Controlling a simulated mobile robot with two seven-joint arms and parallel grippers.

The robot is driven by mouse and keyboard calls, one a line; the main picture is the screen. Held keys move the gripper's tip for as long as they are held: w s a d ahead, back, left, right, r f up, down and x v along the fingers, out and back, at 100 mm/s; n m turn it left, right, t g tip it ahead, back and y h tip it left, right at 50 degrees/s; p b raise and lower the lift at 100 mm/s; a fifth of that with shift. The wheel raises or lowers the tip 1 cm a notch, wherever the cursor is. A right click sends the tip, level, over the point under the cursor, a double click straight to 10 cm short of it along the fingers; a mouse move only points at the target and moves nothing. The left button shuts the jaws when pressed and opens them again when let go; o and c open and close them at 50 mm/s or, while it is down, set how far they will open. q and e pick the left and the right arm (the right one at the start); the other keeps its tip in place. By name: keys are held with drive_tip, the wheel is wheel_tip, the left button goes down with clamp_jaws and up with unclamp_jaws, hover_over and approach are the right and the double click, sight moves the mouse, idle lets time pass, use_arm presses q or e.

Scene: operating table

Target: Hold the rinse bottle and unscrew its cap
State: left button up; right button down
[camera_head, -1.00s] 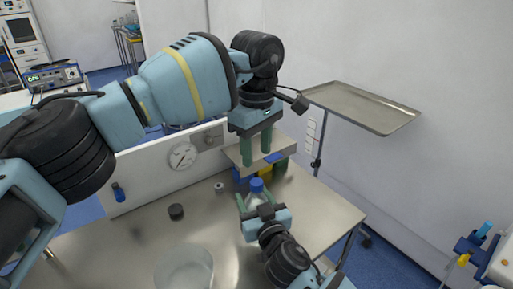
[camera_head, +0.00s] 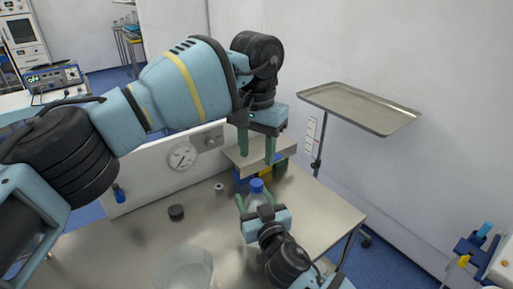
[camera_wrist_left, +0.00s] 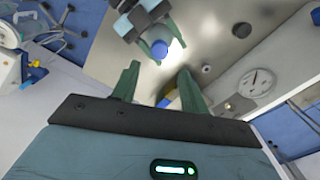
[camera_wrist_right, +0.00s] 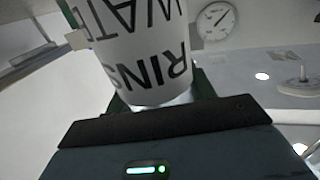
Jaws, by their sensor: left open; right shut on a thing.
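The rinse bottle, with a blue cap (camera_head: 257,185), stands upright over the steel table. Its white label (camera_wrist_right: 150,60) with the words RINSE WATER fills the top of the right wrist view. My right gripper (camera_head: 254,203) is shut on the bottle's body; its own block hides most of the bottle in the head view. My left gripper (camera_head: 257,157) is open and empty above the bottle, its green fingers pointing down. In the left wrist view the blue cap (camera_wrist_left: 160,48) lies beyond the spread fingertips (camera_wrist_left: 158,75), apart from them.
The steel table (camera_head: 140,235) holds a dark round piece (camera_head: 176,212), a small grey piece (camera_head: 219,187) and a clear bowl (camera_head: 184,268). A raised shelf (camera_head: 240,156) with blue and yellow items stands behind the bottle. A steel tray stand (camera_head: 360,108) is at the right.

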sight(257, 182)
use_arm(q)
drive_tip(key=shift+m, duration=0.3)
drive_tip(key=shift+f, duration=4)
